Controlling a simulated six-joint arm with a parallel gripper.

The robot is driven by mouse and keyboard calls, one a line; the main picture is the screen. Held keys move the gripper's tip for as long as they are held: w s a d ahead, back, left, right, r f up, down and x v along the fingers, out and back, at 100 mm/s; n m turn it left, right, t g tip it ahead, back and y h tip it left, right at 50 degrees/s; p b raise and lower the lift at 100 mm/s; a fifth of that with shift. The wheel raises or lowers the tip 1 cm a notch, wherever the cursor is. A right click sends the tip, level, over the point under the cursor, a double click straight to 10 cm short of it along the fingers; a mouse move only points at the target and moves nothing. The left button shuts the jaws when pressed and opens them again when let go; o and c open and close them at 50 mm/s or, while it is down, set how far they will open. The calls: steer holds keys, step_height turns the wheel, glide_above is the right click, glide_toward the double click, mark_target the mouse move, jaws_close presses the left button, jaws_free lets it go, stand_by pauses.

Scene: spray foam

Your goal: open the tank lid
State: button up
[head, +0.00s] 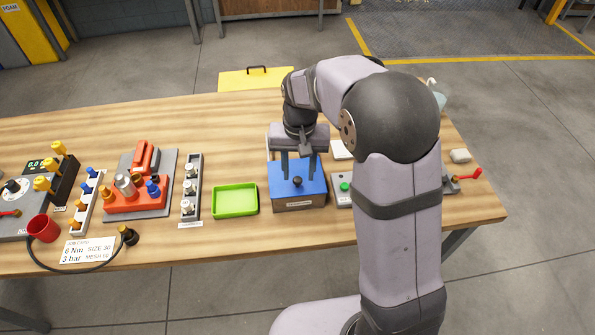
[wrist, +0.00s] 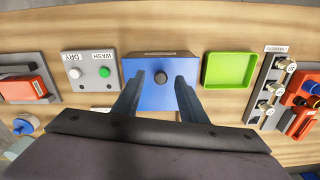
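The tank (head: 300,204) is a box with a blue lid (head: 283,194), which looks closed and flat on top. A round dark knob (head: 297,181) stands in the lid's middle. The wrist view shows the same blue lid (wrist: 147,68) and knob (wrist: 161,77). My gripper (head: 298,171) points down over the lid. Its two fingers are apart with nothing between them that I can see held. In the wrist view my gripper's fingertips (wrist: 158,80) lie left and right of the knob, with a gap on each side. Their height above the lid is hard to tell.
A green tray (head: 235,200) stands left of the tank. A grey button box (head: 342,192) with a green button stands close on its right. A rack of fittings (head: 191,190) and a red fixture (head: 137,195) are farther left. My arm hides part of the table's right side.

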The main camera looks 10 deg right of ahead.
mark_target(298, 179)
steer(key=r+m, duration=0.1)
steer(key=w+r+m, duration=0.1)
steer(key=m, duration=0.1)
steer(key=w+r+m, duration=0.1)
steer(key=r, duration=0.1)
steer(key=shift+a+m, duration=0.1)
steer(key=shift+m, duration=0.3)
steer(key=shift+s+m, duration=0.45)
steer(key=shift+m, duration=0.75)
steer(key=shift+f+p, duration=1.1)
steer(key=shift+f, duration=2.55)
jaws_close()
